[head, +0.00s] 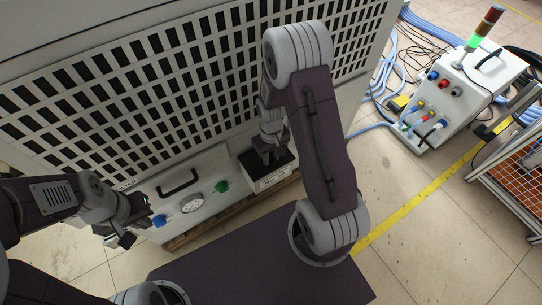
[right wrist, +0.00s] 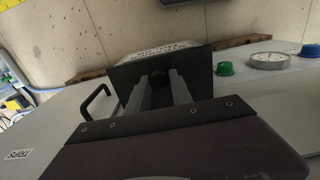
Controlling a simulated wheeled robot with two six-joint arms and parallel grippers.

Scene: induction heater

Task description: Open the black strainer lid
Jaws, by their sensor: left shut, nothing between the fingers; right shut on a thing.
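The black strainer lid (right wrist: 133,75) is a dark flat plate with a round knob (right wrist: 185,77), in front of my right gripper in the right wrist view. My right gripper (right wrist: 168,88) has its two grey fingers on either side of the knob and is shut on it. My left gripper (head: 138,222) is shut and empty, left of the blue knob.
A white panel (head: 203,181) beside the strainer carries a black handle (head: 179,182), a gauge (head: 192,203), a green knob (head: 222,186) and a blue knob (head: 159,220). A large slotted cabinet (head: 150,75) stands behind. A white unit (head: 458,90) with cables is on the right.

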